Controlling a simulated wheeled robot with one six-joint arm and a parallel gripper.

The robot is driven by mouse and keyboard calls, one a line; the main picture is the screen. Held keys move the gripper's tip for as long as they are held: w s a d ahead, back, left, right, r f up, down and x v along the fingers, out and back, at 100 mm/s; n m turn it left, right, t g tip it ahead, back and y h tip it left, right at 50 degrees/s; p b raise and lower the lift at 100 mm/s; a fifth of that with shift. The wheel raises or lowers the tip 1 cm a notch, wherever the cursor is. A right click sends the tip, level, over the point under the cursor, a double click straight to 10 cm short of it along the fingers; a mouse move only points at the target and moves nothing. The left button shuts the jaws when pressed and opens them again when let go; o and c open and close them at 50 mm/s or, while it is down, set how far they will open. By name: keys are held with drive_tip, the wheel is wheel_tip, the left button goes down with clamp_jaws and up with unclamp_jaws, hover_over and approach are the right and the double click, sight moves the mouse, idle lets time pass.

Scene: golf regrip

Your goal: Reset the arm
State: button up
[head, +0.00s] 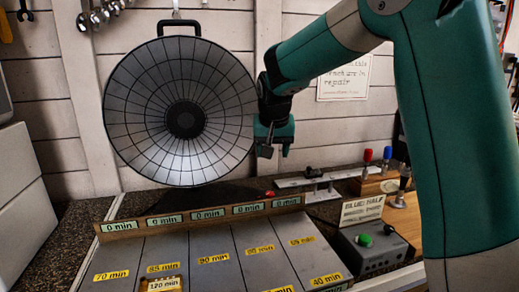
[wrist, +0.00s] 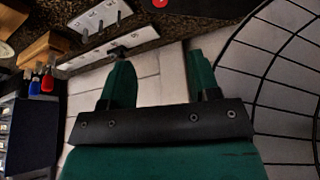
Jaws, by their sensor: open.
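My gripper (head: 274,152) hangs from my green arm in the middle of the head view, in front of the pale plank wall and right of the round fan-like grille. In the wrist view my gripper (wrist: 160,72) shows two green fingers spread apart, with nothing between them. The fingers touch nothing that I can see. My arm is bent, reaching up and then left across the bench.
The round grille (head: 221,110) stands close left of my gripper. Below are a sloped board (head: 215,245) with minute labels, a grey box (head: 372,252) with a green button, a pale metal strip (head: 345,173) and red and blue handled tools (head: 387,153).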

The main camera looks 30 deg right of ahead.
drive_tip(key=s+a+f+n+g+y, duration=0.1)
drive_tip(key=s+a+n+g+y, duration=0.1)
drive_tip(key=s+a+n, duration=0.4)
drive_tip(key=s+a+f+n+g+y, duration=0.1)
drive_tip(key=s+a+n+y, duration=0.3)
drive_tip(key=s+a, duration=1.2)
drive_tip(key=s+n+g, duration=0.1)
drive_tip(key=s+n, duration=0.2)
drive_tip(key=s, duration=0.5)
drive_tip(key=shift+a+f+y, duration=0.25)
drive_tip(key=shift+f+y, duration=0.05)
drive_tip(key=shift+f, duration=0.05)
